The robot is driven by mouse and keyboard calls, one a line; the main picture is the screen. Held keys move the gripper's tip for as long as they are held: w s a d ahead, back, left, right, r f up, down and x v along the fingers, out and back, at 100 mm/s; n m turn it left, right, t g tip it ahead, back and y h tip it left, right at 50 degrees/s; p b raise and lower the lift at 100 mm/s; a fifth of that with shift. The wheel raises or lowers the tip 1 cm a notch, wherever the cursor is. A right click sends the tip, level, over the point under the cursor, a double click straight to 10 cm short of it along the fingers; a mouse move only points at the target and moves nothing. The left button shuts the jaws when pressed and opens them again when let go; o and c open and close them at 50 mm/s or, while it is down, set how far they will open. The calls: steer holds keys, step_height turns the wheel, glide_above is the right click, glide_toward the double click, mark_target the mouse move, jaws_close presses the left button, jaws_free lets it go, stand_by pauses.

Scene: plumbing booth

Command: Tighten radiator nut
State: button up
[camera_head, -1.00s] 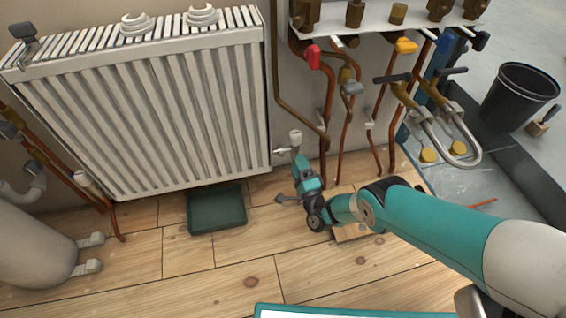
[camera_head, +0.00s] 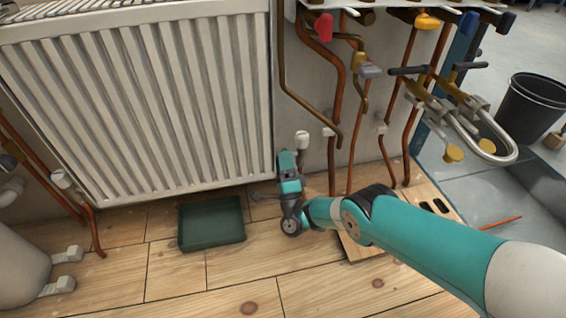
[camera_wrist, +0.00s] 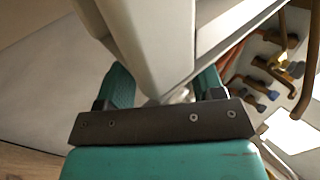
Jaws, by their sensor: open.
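The white ribbed radiator (camera_head: 140,110) stands against the wall at the left. A white radiator valve (camera_head: 302,141) sits at its lower right corner. My gripper (camera_head: 287,158) points upward just below and beside that valve, with its jaws open. In the wrist view, the two teal fingers of my gripper (camera_wrist: 163,85) stand apart. The white radiator edge (camera_wrist: 150,40) fills the space ahead of them, and a small pale fitting (camera_wrist: 180,95) shows between them. The nut itself is not clearly visible, and I cannot tell whether the fingers touch the fitting.
A dark green tray (camera_head: 211,224) lies on the wooden floor below the radiator. Copper pipes (camera_head: 335,110) run down the wall close right of the valve.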

steer(key=shift+w+r, duration=0.25)
steer(key=shift+w, duration=0.05)
